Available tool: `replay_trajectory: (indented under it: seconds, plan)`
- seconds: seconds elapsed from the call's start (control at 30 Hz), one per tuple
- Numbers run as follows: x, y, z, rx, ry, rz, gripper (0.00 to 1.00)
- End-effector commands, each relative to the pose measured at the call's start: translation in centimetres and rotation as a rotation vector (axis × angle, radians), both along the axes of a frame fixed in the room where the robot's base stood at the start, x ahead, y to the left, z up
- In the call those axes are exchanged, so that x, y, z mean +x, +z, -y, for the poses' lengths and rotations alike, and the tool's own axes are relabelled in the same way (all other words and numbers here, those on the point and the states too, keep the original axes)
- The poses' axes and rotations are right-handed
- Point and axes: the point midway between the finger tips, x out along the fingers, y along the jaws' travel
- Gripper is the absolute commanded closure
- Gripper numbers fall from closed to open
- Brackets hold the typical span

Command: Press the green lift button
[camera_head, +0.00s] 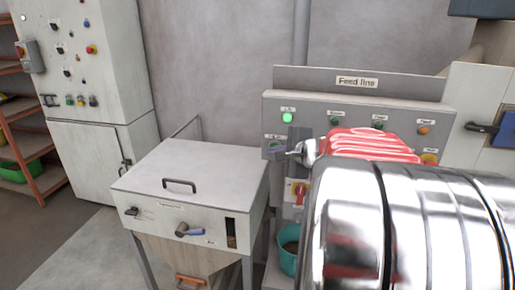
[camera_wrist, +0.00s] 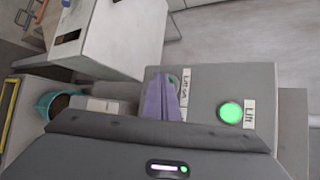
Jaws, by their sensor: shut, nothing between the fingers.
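The grey control panel (camera_head: 365,112) stands under a "Feed line" sign. Its upper left holds a brightly lit green round light (camera_head: 287,117) labelled "Lift"; it also glows in the wrist view (camera_wrist: 230,112). Below it in the head view is a small green button (camera_head: 275,144). In the wrist view a label reading "Lift on" stands beside this green button (camera_wrist: 173,79), which my fingers partly cover. My gripper (camera_head: 292,151) is shut and empty, its tip close to the button. Its purplish fingers show in the wrist view (camera_wrist: 160,80). I cannot tell whether they touch the button.
A white lidded hopper (camera_head: 190,175) stands left of the panel. A tall cabinet (camera_head: 85,65) is at the back left. My arm hides the panel's lower right.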

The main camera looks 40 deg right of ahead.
Motion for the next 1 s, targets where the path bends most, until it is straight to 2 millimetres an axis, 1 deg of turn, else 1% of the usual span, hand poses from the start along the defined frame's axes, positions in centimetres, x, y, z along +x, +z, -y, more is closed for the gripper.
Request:
replay_trajectory:
  seconds: [0.17,0.53,0.87,1.0]
  plan:
    - [-0.1,0.0,-0.1,0.0,0.0,0.0,1.0]
    - [-0.9,0.0,-1.1,0.0,0.0,0.0,1.0]
    - [-1.0,0.0,-1.2,0.0,0.0,0.0,1.0]
    - [-1.3,0.0,-1.6,0.0,0.0,0.0,1.0]
